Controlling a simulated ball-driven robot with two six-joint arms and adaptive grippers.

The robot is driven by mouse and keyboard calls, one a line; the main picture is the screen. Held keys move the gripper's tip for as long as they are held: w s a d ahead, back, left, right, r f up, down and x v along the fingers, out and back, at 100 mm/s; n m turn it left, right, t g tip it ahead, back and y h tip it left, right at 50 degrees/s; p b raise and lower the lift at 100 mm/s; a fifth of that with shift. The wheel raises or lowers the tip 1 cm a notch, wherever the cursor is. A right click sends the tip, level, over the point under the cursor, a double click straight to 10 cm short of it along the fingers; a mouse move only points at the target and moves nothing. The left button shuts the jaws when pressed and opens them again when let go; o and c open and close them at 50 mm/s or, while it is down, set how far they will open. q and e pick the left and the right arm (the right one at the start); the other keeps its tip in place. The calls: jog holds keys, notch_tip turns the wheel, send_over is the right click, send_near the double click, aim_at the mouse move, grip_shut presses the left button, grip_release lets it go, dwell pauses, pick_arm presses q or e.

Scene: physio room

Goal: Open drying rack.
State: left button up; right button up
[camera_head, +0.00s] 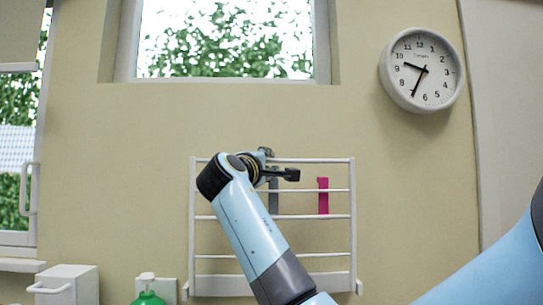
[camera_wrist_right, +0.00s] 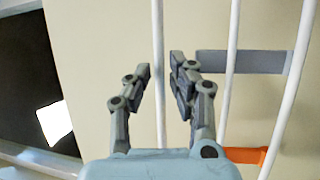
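The white drying rack (camera_head: 352,235) is on the wall below the window, with several horizontal bars; it looks folded flat against the wall. My right gripper (camera_head: 285,174) is at its upper part, near the top bar. In the right wrist view my right gripper (camera_wrist_right: 162,65) is open, its fingers apart on either side of one white rack bar (camera_wrist_right: 158,40). More rack bars (camera_wrist_right: 232,50) run to the right. I cannot tell whether a finger touches the bar. My right arm hides the rack's middle left. My left gripper is not in view.
A pink strip (camera_head: 323,197) and a grey strip (camera_head: 273,197) hang at the rack; an orange piece (camera_wrist_right: 245,155) shows in the wrist view. A clock (camera_head: 421,70) hangs upper right. A green bottle (camera_head: 148,298) stands lower left, beside a white box (camera_head: 70,285).

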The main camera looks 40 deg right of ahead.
jog(key=shift+p+x, duration=0.3)
jog(key=shift+x, duration=1.1)
grip_shut()
